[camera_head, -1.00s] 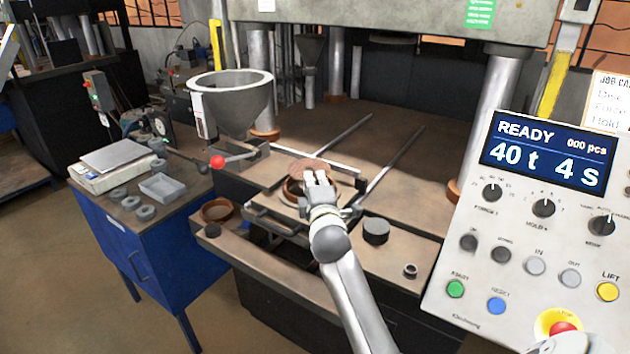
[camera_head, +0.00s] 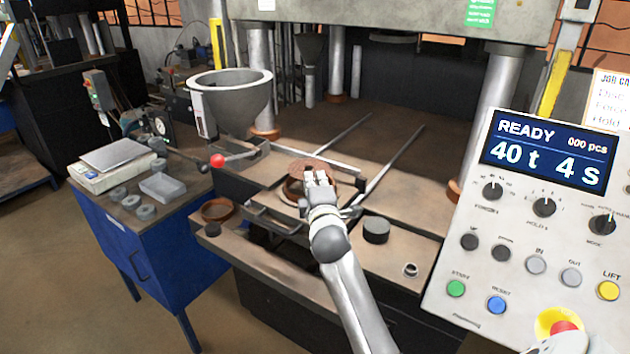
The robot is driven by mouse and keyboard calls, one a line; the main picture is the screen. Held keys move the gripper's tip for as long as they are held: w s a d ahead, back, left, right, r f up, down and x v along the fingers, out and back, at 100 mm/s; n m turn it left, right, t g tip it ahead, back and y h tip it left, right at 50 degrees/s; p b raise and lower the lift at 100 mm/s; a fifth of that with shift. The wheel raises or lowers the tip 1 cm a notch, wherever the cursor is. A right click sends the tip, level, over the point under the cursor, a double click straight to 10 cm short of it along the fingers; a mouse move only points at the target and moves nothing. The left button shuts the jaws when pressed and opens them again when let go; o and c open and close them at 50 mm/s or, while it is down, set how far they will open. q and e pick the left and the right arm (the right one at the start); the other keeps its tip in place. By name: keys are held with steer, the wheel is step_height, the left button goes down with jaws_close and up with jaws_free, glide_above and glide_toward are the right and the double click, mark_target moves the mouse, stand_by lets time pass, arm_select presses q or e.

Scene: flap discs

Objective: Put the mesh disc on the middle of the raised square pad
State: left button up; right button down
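The mesh disc (camera_head: 307,165) is a thin, flat, reddish-brown round at the fingertips of my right gripper (camera_head: 316,177). My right gripper appears shut on its near edge, with the fingers hiding part of it. The disc looks nearly level and overlaps the far side of a brown ring (camera_head: 291,190) on the press's slide. I cannot tell the height between disc and ring. I cannot clearly make out the raised square pad; the ring, disc and gripper cover the middle of the slide. My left gripper is not in view.
A grey hopper (camera_head: 230,100) stands left of the slide, near a red-knobbed lever (camera_head: 217,161). The control panel (camera_head: 540,230) fills the right. The press bed behind is clear.

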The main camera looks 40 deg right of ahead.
steer(key=shift+f, duration=0.1)
steer(key=c, duration=1.6)
jaws_free()
steer(key=shift+s, duration=0.1)
steer(key=shift+o, duration=0.2)
steer(key=shift+f, duration=0.1)
steer(key=shift+a+f, duration=0.1)
steer(key=v, duration=1.2)
steer(key=shift+r, duration=0.25)
